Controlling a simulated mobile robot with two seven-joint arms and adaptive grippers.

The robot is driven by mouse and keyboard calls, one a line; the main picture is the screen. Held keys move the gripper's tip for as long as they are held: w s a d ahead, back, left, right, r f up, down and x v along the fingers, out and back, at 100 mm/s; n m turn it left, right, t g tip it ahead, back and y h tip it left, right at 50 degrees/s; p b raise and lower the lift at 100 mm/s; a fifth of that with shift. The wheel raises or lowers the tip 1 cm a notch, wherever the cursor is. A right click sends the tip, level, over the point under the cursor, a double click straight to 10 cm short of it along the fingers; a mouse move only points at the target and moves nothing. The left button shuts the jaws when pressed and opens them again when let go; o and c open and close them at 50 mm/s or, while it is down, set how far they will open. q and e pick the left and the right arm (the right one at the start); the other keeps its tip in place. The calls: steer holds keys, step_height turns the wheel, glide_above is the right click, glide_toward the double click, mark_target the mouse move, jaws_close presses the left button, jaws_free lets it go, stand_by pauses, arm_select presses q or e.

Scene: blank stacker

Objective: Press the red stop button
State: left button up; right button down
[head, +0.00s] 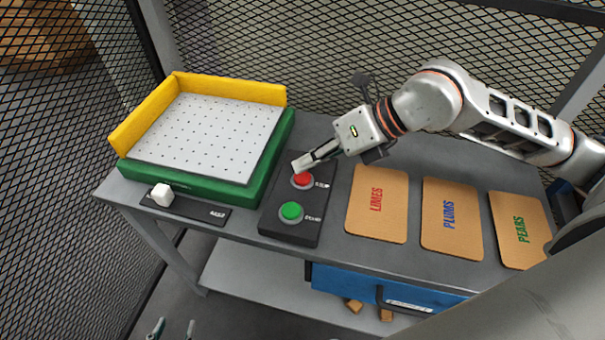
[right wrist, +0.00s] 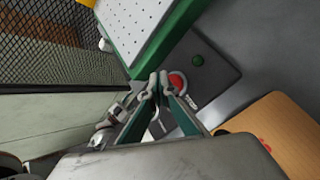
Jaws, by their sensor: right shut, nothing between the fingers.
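The red stop button (head: 303,181) is on the upper part of a black control box (head: 287,240) on the grey table, above a green button (head: 291,211). My right gripper (head: 301,164) is shut and empty, its fingertips at the far edge of the red button, overlapping it in the head view. In the right wrist view the fingertips (right wrist: 160,82) are right beside the red button (right wrist: 177,84). I cannot tell whether they touch it. My left gripper (head: 172,328) shows only its two fingertips at the bottom edge, apart and low beside the table.
A green tray (head: 185,183) with a yellow fence and a perforated white plate stands left of the box. A white knob (head: 162,194) sits on a dark strip before it. Boards marked LIMES (head: 376,226), PLUMS (head: 452,240) and PEARS (head: 522,245) lie right. Mesh fencing surrounds the table.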

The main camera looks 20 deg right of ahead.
mark_target(306, 177)
steer(key=shift+r+p, duration=1.5)
steer(key=shift+r, duration=1.05)
arm_select(q)
steer(key=shift+t, duration=0.3)
steer(key=r, duration=0.1)
steer(key=w+r, duration=0.1)
steer(key=r, duration=0.1)
steer(key=w+r, duration=0.1)
steer(key=r, duration=0.1)
arm_select(e)
steer(key=shift+f, duration=0.1)
arm_select(q)
steer(key=shift+f, duration=0.15)
